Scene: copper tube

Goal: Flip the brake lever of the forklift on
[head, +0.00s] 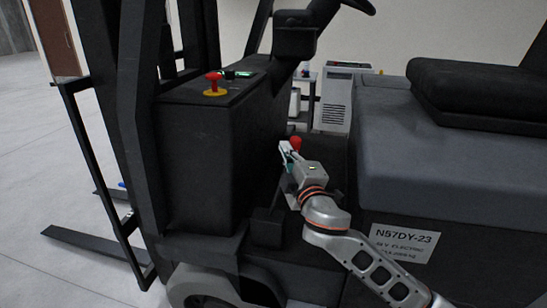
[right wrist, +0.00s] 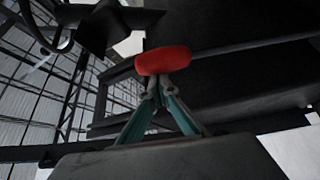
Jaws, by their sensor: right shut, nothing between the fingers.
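The forklift's brake lever shows as a red knob (head: 296,142) in the footwell between the black front console and the seat base. In the right wrist view the red knob (right wrist: 163,60) sits straight beyond the fingertips, and its stem is hidden. My right gripper (head: 287,151) is at the knob, its tips just left of and below it in the head view. In the right wrist view my gripper's fingers (right wrist: 158,88) are closed together and hold nothing. I cannot tell whether the tips touch the knob. My left gripper is not in view.
The black console (head: 205,150) with a red and yellow button (head: 213,84) stands left of my right arm. The grey body (head: 440,165) and black seat (head: 480,90) are on the right. The steering column (head: 295,40) is above. A fork (head: 95,255) lies low at left.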

